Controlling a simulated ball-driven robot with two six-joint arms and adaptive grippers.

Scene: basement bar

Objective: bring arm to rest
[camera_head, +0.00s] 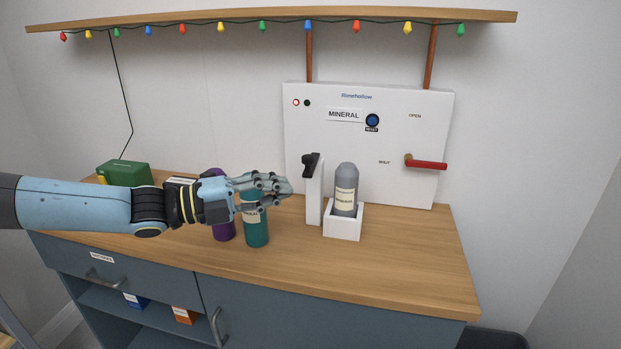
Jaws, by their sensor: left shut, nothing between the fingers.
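My left arm comes in from the left over the counter (400,265). Its gripper (288,192) is shut and empty, with the fingers pointing right. The gripper is in front of the upper parts of a teal bottle (256,232) and a purple bottle (223,232), hiding much of both. I cannot tell whether it touches them. A grey bottle (346,180) stands upright in a white holder (342,228), right of the gripper and apart from it. My right gripper is not in view.
A white panel (385,140) with a red lever (430,165) and a blue reset button (372,121) stands at the back. A white post with a black handle (311,165) is beside the holder. A green box (125,172) sits at the back left. The counter's right front is clear.

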